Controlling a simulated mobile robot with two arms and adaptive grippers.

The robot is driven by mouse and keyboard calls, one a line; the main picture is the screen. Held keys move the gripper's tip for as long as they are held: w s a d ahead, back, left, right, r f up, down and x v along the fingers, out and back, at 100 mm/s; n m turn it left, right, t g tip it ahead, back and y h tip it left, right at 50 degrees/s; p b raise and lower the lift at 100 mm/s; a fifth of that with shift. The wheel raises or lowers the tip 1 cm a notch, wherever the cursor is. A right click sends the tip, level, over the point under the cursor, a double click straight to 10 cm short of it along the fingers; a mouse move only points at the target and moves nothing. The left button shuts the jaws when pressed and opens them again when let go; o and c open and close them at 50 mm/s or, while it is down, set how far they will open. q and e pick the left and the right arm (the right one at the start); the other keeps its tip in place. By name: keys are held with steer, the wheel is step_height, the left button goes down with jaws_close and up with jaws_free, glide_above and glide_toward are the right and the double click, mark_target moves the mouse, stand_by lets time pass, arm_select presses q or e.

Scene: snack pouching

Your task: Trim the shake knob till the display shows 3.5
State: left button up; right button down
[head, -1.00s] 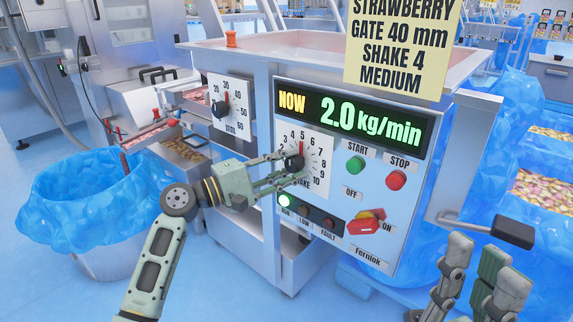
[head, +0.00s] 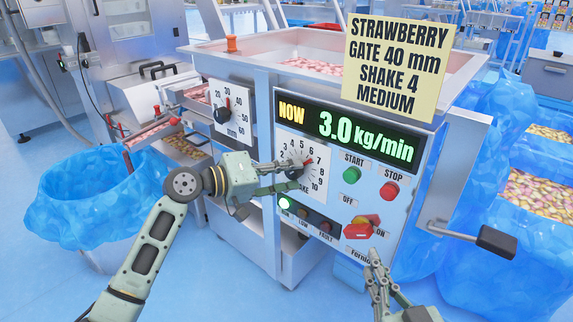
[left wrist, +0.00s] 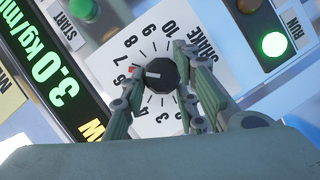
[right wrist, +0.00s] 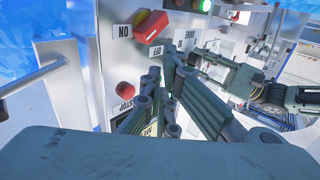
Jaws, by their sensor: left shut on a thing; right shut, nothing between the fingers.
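The black shake knob (left wrist: 162,75) sits on a white numbered dial (left wrist: 150,50) on the machine's front panel. My left gripper (head: 296,174) is shut on the knob, with a finger on each side in the left wrist view. The red pointer is by 6 to 7. In the head view the fingers partly cover the dial (head: 312,154). The green-lit display (head: 365,136) above reads 3.0 kg/min; it also shows in the left wrist view (left wrist: 52,80). My right gripper (head: 376,260) is shut and empty, below the red power switch.
A yellow card (head: 398,65) reads strawberry, gate 40 mm, shake 4, medium. The green start button (head: 351,175), red stop button (head: 389,191) and red switch (head: 360,230) are close by. The gate knob (head: 222,114) is upper left. A blue-lined bin (head: 95,205) stands left.

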steer(key=s+d+f+g+h+p, duration=0.25)
steer(key=s+f+g, duration=0.3)
steer(key=f, duration=0.45)
arm_select(q)
steer(key=m+p, duration=0.1)
steer(key=m+y+p, duration=0.1)
steer(key=m, duration=0.1)
steer(key=r+m+y+p, duration=0.1)
steer(key=p, duration=0.1)
steer(key=shift+s+d+m+t, duration=0.15)
steer(key=shift+d+m+t, duration=0.2)
steer(key=shift+m+t, duration=0.05)
arm_select(e)
steer(key=s+d+f+g, duration=0.2)
steer(key=s+f+g, duration=0.1)
steer(key=s, duration=0.3)
steer(key=s+d+f+g+h, duration=0.1)
steer(key=s+d+f+g, duration=0.1)
steer(key=s+g, duration=0.3)
steer(key=shift+s+d+f+m, duration=0.35)
steer(key=shift+s+f, duration=0.2)
steer(key=shift+s, duration=0.3)
arm_select(q)
steer(key=shift+f, duration=0.15)
arm_select(e)
steer(key=shift+g, duration=0.25)
